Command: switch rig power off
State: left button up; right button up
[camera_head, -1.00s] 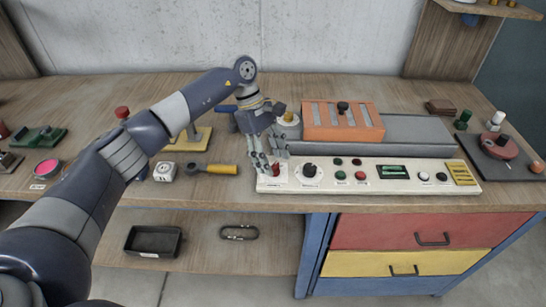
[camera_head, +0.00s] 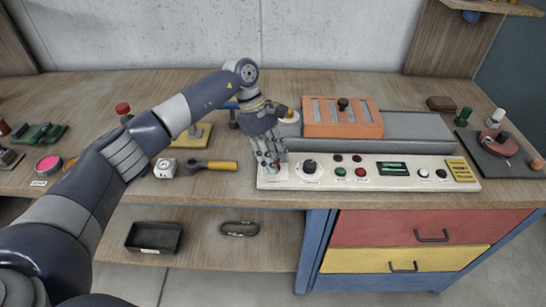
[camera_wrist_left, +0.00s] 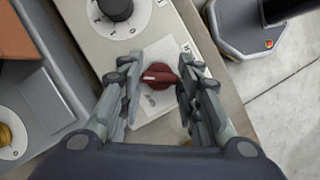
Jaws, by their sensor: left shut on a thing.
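The rig's white control panel (camera_head: 370,182) lies along the bench's front edge. A red rotary switch (camera_wrist_left: 158,75) with a white pointer line sits on a white label plate at the panel's left end. My left gripper (camera_wrist_left: 155,82) is over it from above, one finger on each side, shut on the red switch. The head view shows my left gripper (camera_head: 272,164) at the panel's left end, its fingers covering most of the switch. The lettering on the plate is too small to read. My right gripper is not in view.
A black knob (camera_head: 310,167) is just right of the gripper, with coloured buttons and a green display (camera_head: 394,169) further along. An orange block (camera_head: 342,118) stands behind the panel. A yellow-handled tool (camera_head: 218,166) lies to the left.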

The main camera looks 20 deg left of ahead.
pick_arm(q)
jog(key=shift+f+n+t+b, duration=0.1)
jog(key=shift+n+t+b, duration=0.25)
jog(key=shift+n, duration=0.45)
jog(key=n+t+b, duration=0.2)
jog(key=n, duration=0.3)
jog(key=shift+s, duration=0.15)
jog(key=n+b, duration=0.1)
jog(key=n, duration=0.1)
jog(key=n+t+b, duration=0.1)
jog(key=n, duration=0.1)
jog(key=shift+s+t+y, duration=0.1)
jog(key=shift+t+y, duration=0.15)
jog(key=shift+y, duration=0.15)
jog(key=shift+o, duration=0.2)
jog(key=shift+d+n+t+y+b, duration=0.1)
jog(key=shift+n+t+y+b, duration=0.3)
jog(key=shift+n+b, duration=0.85)
jog(key=shift+n+p, duration=0.35)
jog(key=shift+n, duration=0.1)
jog(key=shift+c, duration=0.2)
jog(key=o, duration=1.1)
jog(key=shift+r, duration=0.2)
jog(key=v, duration=1.1)
jog(key=shift+s+r, duration=0.1)
jog(key=shift+r, duration=0.3)
